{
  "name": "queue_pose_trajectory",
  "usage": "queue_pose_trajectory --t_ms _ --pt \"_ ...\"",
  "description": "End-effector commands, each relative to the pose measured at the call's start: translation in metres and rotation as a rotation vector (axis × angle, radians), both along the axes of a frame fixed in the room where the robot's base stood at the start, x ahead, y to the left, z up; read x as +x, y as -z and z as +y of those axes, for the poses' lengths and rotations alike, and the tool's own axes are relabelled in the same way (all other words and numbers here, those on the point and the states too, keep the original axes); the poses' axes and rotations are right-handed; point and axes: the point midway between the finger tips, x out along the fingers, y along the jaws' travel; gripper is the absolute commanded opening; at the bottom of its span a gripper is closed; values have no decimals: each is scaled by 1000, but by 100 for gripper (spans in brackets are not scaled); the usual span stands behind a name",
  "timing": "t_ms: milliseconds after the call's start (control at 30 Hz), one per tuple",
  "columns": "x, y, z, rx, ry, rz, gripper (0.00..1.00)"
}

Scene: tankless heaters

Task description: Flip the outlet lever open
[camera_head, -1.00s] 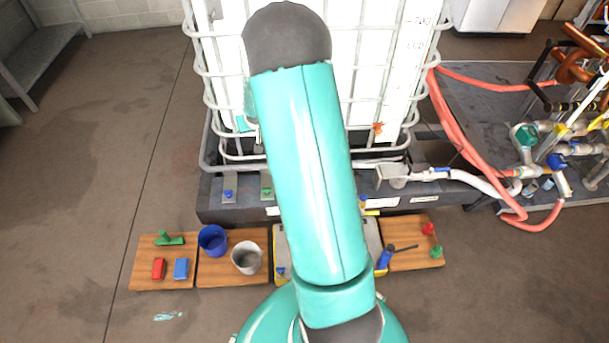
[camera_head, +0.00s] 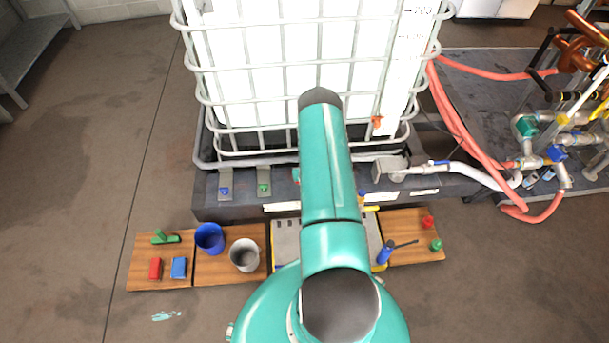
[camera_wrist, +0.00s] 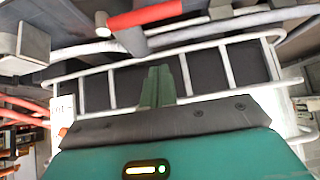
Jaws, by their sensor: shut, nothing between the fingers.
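A red lever (camera_wrist: 147,15) shows at the top of the wrist view, lying roughly crosswise on a dark valve body (camera_wrist: 132,40) at the foot of the caged tank. It looks like the outlet lever; its exact setting I cannot tell. My gripper (camera_wrist: 157,72) is in the wrist view, its green fingers together and empty. In the picture it is below the lever, with a visible gap and bars of the cage (camera_wrist: 225,68) behind it. In the head view my arm hides the gripper and the lever.
The white tank (camera_head: 290,60) stands in a metal cage on a dark base (camera_head: 240,207). A grey box (camera_head: 388,168) and white pipe (camera_head: 475,175) lie right of my arm. Wooden boards (camera_head: 205,275) with cups and blocks lie in front. Red hoses (camera_head: 455,120) run at right.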

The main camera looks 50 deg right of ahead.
Motion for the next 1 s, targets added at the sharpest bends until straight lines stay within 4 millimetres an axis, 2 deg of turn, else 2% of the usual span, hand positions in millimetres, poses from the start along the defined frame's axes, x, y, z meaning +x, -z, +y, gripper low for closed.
queue_pose_trajectory --t_ms 233,367,700,1000 --pt "1 1 0 1 -1 2 0" --pt "6 8 -4 1 -1 1 0" --pt "34 45 -27 0 -1 2 0" --pt "50 66 -41 1 -1 2 0"
